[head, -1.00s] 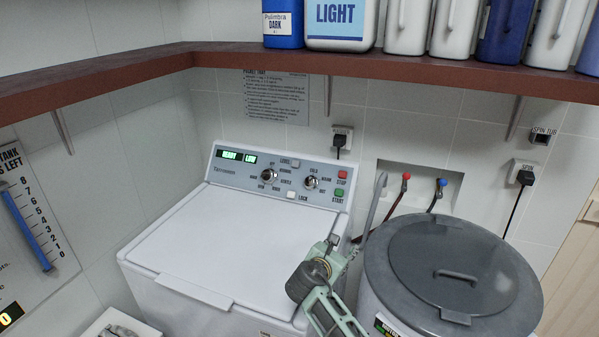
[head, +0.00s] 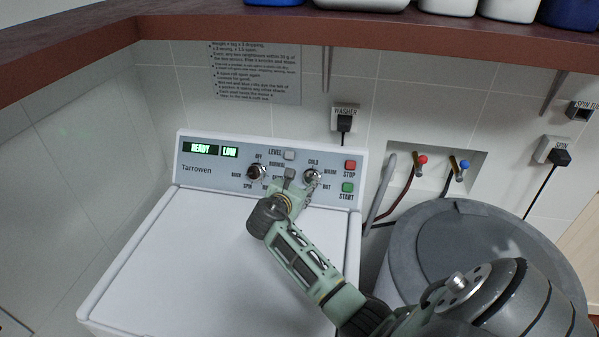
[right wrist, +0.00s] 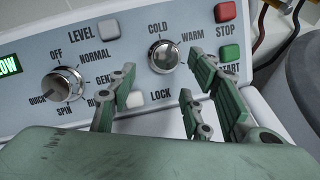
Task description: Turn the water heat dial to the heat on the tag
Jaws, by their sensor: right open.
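The water heat dial (head: 313,176) is a round silver knob on the washer's grey panel, with COLD, WARM and HOT printed around it. It also shows in the right wrist view (right wrist: 164,57); I cannot tell exactly where its pointer is set. My right gripper (head: 298,187) is in front of the panel, just below and left of this dial. In the right wrist view my right gripper (right wrist: 160,88) is open and empty, its fingers spread left and right below the dial, apart from it. No heat tag is readable. My left gripper is out of view.
The cycle dial (head: 257,171) sits left of the heat dial. The LEVEL button (head: 290,155), red STOP (head: 350,165), green START (head: 348,187) and LOCK button (right wrist: 135,98) are close by. The spin tub (head: 420,225) stands right of the washer; a shelf (head: 400,30) hangs above.

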